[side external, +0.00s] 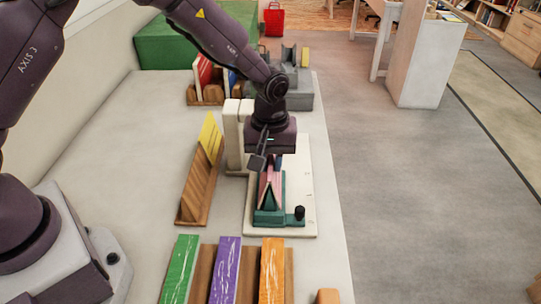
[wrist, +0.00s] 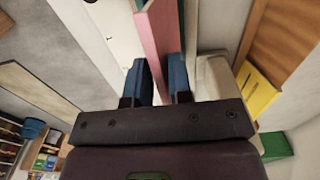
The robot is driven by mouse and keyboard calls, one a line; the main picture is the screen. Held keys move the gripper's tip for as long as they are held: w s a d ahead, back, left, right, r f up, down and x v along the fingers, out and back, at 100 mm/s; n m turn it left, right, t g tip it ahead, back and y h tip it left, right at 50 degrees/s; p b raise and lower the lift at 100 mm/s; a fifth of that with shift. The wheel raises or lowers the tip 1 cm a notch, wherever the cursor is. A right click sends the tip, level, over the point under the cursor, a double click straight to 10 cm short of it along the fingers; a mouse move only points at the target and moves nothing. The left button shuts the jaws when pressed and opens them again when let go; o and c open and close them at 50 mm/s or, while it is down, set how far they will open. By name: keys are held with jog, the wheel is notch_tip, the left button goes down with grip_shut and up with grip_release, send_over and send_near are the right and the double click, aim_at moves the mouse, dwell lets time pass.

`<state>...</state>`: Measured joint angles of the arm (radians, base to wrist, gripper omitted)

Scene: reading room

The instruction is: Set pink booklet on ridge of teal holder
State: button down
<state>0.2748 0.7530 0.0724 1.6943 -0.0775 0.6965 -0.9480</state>
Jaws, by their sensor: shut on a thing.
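The pink booklet (side external: 264,184) is between my gripper's blue fingers. In the wrist view the booklet (wrist: 157,32) runs up from between the fingertips. My gripper (side external: 271,163) points down and is shut on it, directly above the teal holder (side external: 268,217). In the side view pink shows along both upper slopes of the holder's triangular ridge, so the booklet appears to straddle it. I cannot tell whether it bears fully on the ridge. The holder stands on a pale board, with a black knob (side external: 299,212) at its right.
A wooden rack with a yellow booklet (side external: 209,138) stands to the left. Green, purple and orange booklets (side external: 227,270) lean on a wooden rack in front. Behind are a cream block (side external: 233,135), a rack with red and blue booklets (side external: 203,73) and a grey stand (side external: 300,90).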

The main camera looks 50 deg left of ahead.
jog(key=shift+f, duration=0.95)
dwell(1.2)
jog(key=c, duration=0.9)
grip_release()
jog(key=shift+c, duration=0.2)
jog(key=shift+r, duration=0.1)
jog(key=shift+r, duration=4.4)
